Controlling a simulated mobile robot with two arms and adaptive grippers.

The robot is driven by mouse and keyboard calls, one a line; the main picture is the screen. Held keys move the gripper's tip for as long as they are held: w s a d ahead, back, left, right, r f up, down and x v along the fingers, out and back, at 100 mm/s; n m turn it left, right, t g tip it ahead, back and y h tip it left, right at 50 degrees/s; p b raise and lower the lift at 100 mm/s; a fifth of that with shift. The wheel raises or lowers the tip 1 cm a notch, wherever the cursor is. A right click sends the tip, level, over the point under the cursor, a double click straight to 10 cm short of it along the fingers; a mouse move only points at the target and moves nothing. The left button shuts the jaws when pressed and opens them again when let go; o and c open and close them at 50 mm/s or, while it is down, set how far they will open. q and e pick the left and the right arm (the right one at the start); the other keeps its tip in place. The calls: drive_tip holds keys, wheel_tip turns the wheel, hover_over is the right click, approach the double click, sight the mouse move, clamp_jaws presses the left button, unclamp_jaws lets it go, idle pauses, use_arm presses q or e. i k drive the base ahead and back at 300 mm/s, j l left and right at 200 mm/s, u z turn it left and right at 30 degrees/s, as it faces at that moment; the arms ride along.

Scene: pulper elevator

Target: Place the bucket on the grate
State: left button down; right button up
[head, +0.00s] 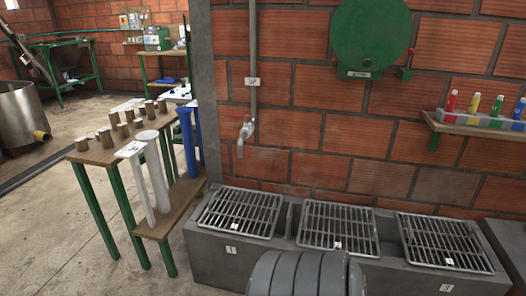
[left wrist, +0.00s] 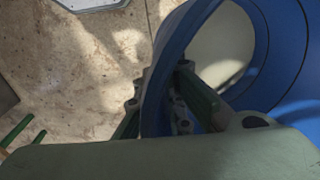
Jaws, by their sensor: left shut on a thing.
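A blue bucket (left wrist: 272,45) fills the right of the left wrist view, seen close up and cut off by the frame. My left gripper (left wrist: 168,95) is shut on its rim, with a finger on each side of the blue wall. The bucket and both grippers are out of the head view. Three metal grates lie on a grey concrete trough along the brick wall: a left grate (head: 240,211), a middle grate (head: 338,228) and a right grate (head: 444,241). No bucket stands on any of them. My right gripper is not in view.
A tap (head: 245,134) hangs above the left grate. A wooden table (head: 90,157) with several metal cups and a lower shelf holding tubes stands left of the trough. A wall shelf (head: 470,130) with colored bottles is at right. Floor (head: 70,235) at front left is clear.

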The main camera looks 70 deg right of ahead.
sight(242, 209)
drive_tip(key=i+z, duration=0.25)
drive_tip(key=z, duration=0.15)
drive_tip(key=i+z, duration=0.25)
drive_tip(key=z, duration=0.2)
drive_tip(key=i+j+z, duration=0.1)
drive_tip(key=z, duration=0.3)
drive_tip(key=i+j+z, duration=0.2)
drive_tip(key=i+z, duration=0.2)
drive_tip(key=i+j+z, duration=0.15)
drive_tip(key=z, duration=0.25)
drive_tip(key=i+j+z, duration=0.2)
drive_tip(key=z, duration=0.2)
drive_tip(key=i+j+z, duration=0.25)
drive_tip(key=z, duration=0.2)
drive_tip(key=i+j+z, duration=0.15)
drive_tip(key=j+z, duration=0.25)
